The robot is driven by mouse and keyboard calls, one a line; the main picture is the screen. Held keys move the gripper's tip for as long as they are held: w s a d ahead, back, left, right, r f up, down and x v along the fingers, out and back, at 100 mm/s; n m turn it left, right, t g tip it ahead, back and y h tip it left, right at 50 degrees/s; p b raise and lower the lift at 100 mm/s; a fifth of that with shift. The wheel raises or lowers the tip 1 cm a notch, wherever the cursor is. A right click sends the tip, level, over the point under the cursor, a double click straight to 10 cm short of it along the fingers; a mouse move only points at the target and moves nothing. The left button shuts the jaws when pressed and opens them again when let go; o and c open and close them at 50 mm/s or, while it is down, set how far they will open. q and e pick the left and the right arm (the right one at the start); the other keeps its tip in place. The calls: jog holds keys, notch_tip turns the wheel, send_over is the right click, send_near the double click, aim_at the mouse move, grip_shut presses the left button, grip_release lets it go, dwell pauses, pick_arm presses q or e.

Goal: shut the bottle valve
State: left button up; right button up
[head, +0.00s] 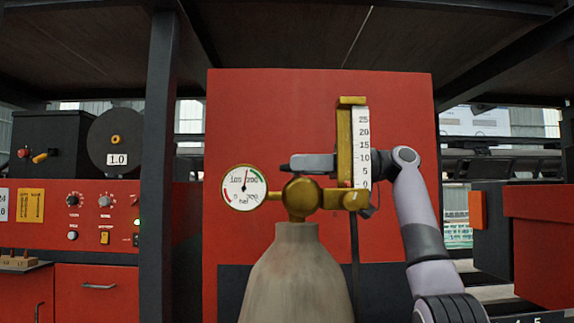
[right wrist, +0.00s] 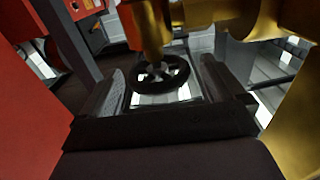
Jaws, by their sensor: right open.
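The grey gas bottle (head: 295,275) stands upright in the middle of the head view, with a brass valve body (head: 300,197) on top. A round pressure gauge (head: 244,187) is on its left and a brass flowmeter (head: 345,145) with a white scale is on its right. In the right wrist view a black spoked handwheel (right wrist: 157,71) sits on a brass stem, between or just beyond my open fingers; I cannot tell whether they touch it. I cannot make out the wheel in the head view. My right gripper (head: 293,163) points left above the valve body, partly behind the flowmeter.
A red panel (head: 270,110) stands behind the bottle. A dark post (head: 158,190) and a red control console (head: 70,230) are to the left. A red cabinet (head: 540,245) is at the right. A dark roof (head: 300,35) hangs overhead. A hose runs down beside the bottle.

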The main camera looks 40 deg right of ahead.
aim_at(288, 167)
jog(key=shift+x, duration=1.55)
jog(key=c, duration=1)
jog(key=shift+d+f+m+t+h+b, duration=0.15)
jog(key=shift+m+t+h+b, duration=0.15)
jog(key=shift+m+t+h, duration=0.15)
jog(key=shift+c, duration=0.2)
jog(key=shift+w+m+t+h+b, duration=0.1)
jog(key=shift+m+t+h+b, duration=0.45)
jog(key=shift+m+t+h, duration=0.3)
jog(key=shift+w+d+m+t+h, duration=0.1)
jog(key=shift+d+m+t+h, duration=0.1)
jog(key=shift+m+t+h, duration=1.2)
jog(key=shift+r+n+g+h, duration=0.25)
jog(key=shift+n+g+h, duration=0.05)
jog(key=shift+g, duration=0.1)
jog(key=o, duration=1)
jog(key=shift+o, duration=0.2)
jog(key=shift+f, duration=0.1)
